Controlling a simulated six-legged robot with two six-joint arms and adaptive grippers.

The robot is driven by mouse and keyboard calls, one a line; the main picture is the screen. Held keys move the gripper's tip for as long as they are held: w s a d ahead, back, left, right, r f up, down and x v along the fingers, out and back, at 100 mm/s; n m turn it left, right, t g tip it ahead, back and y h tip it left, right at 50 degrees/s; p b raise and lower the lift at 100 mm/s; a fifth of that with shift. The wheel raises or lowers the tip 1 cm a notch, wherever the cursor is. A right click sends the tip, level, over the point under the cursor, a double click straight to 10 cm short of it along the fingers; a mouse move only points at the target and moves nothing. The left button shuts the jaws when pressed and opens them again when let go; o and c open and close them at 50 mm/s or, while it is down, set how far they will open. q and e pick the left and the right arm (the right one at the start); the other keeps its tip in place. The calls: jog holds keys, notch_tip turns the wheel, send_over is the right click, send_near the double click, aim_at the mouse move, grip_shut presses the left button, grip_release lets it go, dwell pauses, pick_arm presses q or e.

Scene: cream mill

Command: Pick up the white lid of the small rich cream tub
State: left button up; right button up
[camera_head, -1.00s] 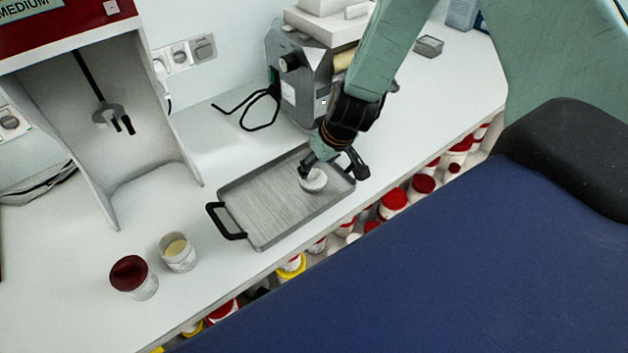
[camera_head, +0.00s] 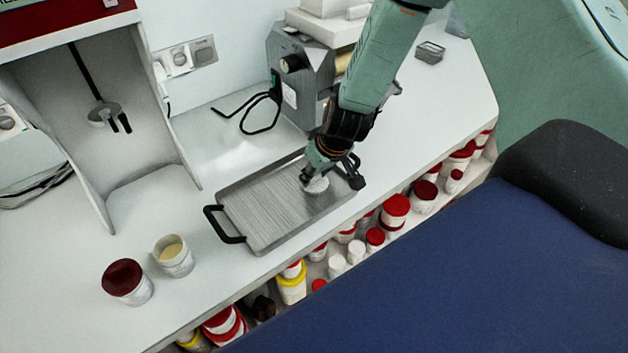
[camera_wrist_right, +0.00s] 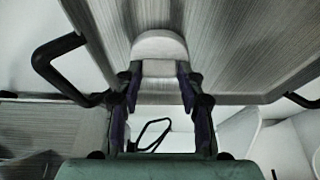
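A small white round lid (camera_head: 316,185) is at the right part of the grey metal tray (camera_head: 262,232). I cannot tell whether a tub sits under it. My right gripper (camera_head: 333,180) is low over the tray, its fingers apart, and partly covers the lid. In the right wrist view the white lid (camera_wrist_right: 160,46) shows between and just beyond the fingertips of my right gripper (camera_wrist_right: 160,82). Contact with the fingers cannot be made out. My left gripper is not in view.
A cup of pale cream (camera_head: 174,257) and a dark-red-lidded tub (camera_head: 127,282) stand left of the tray. A grey machine (camera_head: 297,85) stands behind it. The tray has a black handle (camera_head: 224,226). Several lidded tubs line the shelf below the counter's front edge.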

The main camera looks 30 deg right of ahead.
jog(key=shift+d, duration=0.1)
jog(key=shift+c, duration=1.3)
notch_tip(320, 180, up, 11)
jog(key=p, duration=0.9)
notch_tip(320, 180, up, 7)
send_over(316, 183)
jog(key=shift+f, duration=0.1)
